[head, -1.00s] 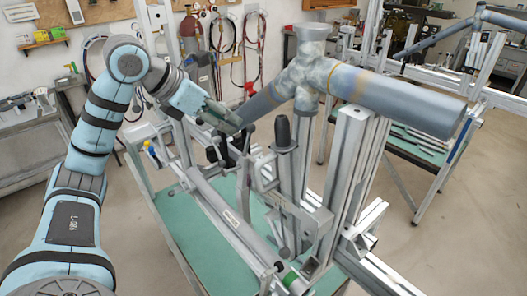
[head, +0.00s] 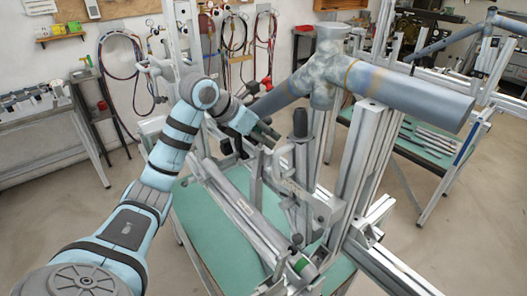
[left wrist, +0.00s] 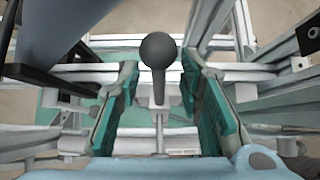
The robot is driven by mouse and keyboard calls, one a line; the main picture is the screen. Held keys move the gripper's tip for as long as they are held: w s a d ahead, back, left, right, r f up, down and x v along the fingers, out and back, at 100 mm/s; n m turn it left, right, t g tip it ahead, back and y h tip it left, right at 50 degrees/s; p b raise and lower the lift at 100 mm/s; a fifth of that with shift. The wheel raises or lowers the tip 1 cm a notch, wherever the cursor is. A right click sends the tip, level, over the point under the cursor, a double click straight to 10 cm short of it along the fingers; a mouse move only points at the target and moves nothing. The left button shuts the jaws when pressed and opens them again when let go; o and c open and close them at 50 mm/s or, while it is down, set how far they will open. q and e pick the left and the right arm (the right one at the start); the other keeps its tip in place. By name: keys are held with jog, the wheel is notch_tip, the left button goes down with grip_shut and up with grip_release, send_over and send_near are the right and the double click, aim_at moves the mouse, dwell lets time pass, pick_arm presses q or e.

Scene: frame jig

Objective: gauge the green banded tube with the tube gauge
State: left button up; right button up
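The green banded tube (head: 241,206) lies low in the jig, slanting toward me, with its green band (head: 299,264) near its dark front end. I cannot pick out the tube gauge with certainty. My left gripper (head: 274,134) is just left of a dark-knobbed clamp handle (head: 300,125), under the big grey frame tube. In the left wrist view, the open green-padded fingers (left wrist: 159,95) are on either side of a dark round knob (left wrist: 158,50) on a stem, with gaps at both sides. My right gripper is not in view.
A thick grey welded frame (head: 410,98) spans above the jig and close over my left gripper. Metal uprights (head: 352,170) stand to the right. The green table top (head: 195,215) has bare room left of the tube. A second bench (head: 430,150) stands at the back right.

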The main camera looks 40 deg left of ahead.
pick_arm(q)
jog(key=shift+w+f, duration=0.1)
jog(key=shift+w, duration=0.15)
grip_shut()
jog(key=shift+s, duration=0.1)
jog(key=shift+s+a+b, duration=0.25)
jog(key=shift+s+b, duration=0.2)
jog(key=shift+s, duration=0.2)
jog(key=shift+s+a+r, duration=0.1)
jog(key=shift+s+r, duration=0.15)
jog(key=shift+s, duration=0.05)
